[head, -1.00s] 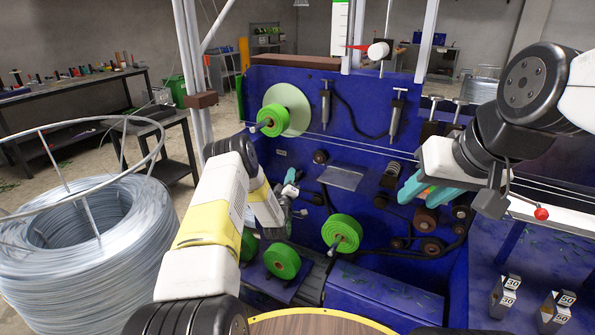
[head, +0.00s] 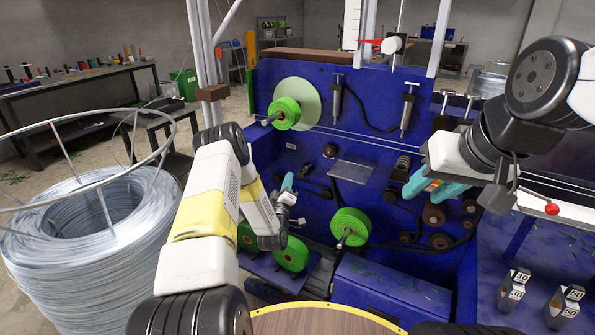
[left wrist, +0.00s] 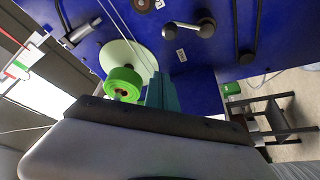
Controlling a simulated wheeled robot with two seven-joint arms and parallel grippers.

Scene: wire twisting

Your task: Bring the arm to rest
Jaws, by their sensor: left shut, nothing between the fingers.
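My left gripper (head: 287,182) is in front of the blue machine panel (head: 330,105) in the head view, left of centre. Its teal fingers are shut with nothing between them. The closed teal fingers also show in the left wrist view (left wrist: 161,92), beside a green spool (left wrist: 123,84) on a pale disc. My right gripper (head: 430,188) is at the right in the head view, in front of the panel. Its two teal fingers look apart and empty.
A large coil of wire (head: 140,250) stands at the left. Green spools (head: 350,227) sit on the machine below my left gripper, and another (head: 285,113) is above it. Wires run across the panel. Small numbered blocks (head: 514,289) stand at the lower right. A round brown top (head: 320,320) is in front.

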